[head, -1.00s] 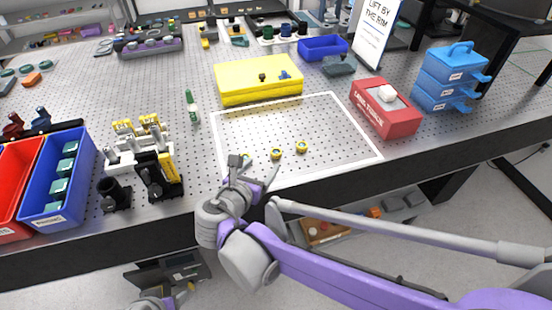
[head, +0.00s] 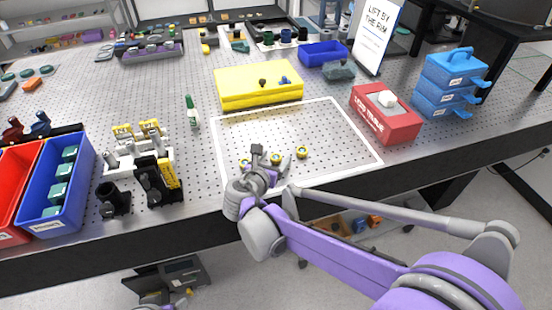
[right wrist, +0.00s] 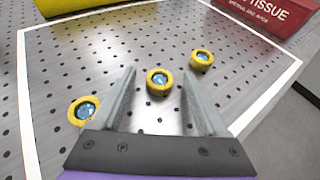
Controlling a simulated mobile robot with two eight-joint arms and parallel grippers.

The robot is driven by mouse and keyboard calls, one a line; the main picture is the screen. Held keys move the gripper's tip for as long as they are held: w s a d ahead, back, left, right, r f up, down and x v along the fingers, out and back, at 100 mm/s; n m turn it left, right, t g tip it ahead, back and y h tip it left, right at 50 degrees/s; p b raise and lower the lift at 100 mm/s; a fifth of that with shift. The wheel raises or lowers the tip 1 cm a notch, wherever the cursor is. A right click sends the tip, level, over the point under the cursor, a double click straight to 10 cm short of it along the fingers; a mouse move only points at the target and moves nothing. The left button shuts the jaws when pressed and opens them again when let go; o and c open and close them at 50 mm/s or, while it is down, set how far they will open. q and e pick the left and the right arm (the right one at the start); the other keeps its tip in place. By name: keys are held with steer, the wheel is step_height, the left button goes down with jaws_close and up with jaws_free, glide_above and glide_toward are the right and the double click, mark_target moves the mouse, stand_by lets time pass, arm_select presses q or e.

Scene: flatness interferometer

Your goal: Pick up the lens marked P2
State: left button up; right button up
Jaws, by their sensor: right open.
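Three small yellow-rimmed lenses with blue glass lie in a loose row on the perforated table: a left one (right wrist: 85,110), a middle one (right wrist: 159,80) and a right one (right wrist: 201,58). No marking is readable, so I cannot tell which is P2. In the head view the middle lens (head: 276,158) and right lens (head: 302,152) show; the left is partly hidden by my right gripper (head: 262,152). That gripper (right wrist: 158,88) is open and empty, its fingers pointing toward the middle lens. My left gripper (head: 168,306) is barely visible at the bottom edge.
A white outline (head: 360,133) surrounds the lenses. A yellow case (head: 258,88) stands behind them and a red tissue box (head: 385,115) to the right. Black mounts (head: 158,180) and a blue bin (head: 60,185) stand left. Table around the lenses is clear.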

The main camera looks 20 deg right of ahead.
jaws_close()
stand_by(0.3)
